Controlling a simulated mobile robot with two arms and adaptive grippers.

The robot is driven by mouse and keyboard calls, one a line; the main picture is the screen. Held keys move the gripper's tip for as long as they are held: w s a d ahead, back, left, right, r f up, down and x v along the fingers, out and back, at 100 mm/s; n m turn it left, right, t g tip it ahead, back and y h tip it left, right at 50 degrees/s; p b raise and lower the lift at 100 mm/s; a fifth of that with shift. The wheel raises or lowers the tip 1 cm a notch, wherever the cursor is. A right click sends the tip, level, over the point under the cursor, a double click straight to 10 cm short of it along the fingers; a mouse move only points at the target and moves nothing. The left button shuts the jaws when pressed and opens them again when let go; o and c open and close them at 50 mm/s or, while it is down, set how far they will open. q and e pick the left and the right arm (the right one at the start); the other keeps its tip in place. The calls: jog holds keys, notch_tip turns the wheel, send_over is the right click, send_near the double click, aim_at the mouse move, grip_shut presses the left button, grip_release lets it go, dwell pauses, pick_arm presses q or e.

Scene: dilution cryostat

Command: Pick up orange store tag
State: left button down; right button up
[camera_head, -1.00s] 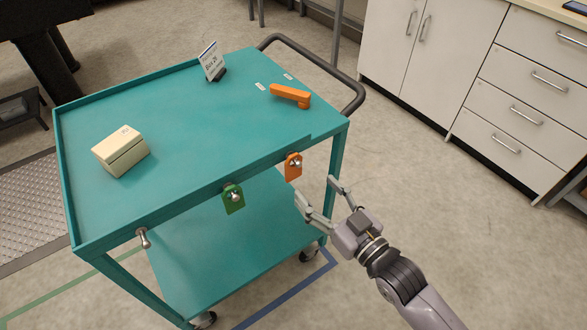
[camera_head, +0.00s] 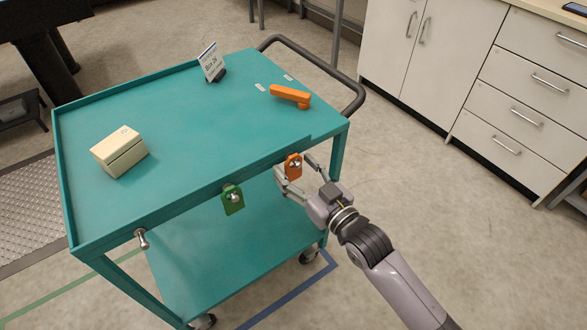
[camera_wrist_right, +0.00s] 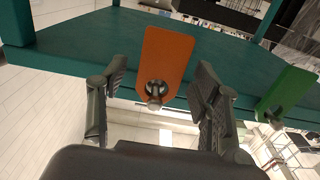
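The orange store tag (camera_head: 293,167) hangs on a metal peg on the front edge of the teal cart, near its right corner. In the right wrist view the tag (camera_wrist_right: 164,62) shows between the two fingers, with the round peg end through its hole. My right gripper (camera_head: 295,178) is open, with one finger on either side of the tag. In the wrist view there is a gap between the tag and each finger of the gripper (camera_wrist_right: 160,95). My left gripper is not in view.
A green tag (camera_head: 233,199) hangs on a peg to the left, and a bare peg (camera_head: 142,239) is farther left. The teal cart (camera_head: 200,120) carries a cream box (camera_head: 119,152), an orange handle-like object (camera_head: 290,96) and a small sign (camera_head: 211,63).

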jog(key=shift+c, duration=1.2)
jog(key=c, duration=0.6)
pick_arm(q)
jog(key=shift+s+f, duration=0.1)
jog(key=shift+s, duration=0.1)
pick_arm(e)
jog(key=shift+o, duration=0.2)
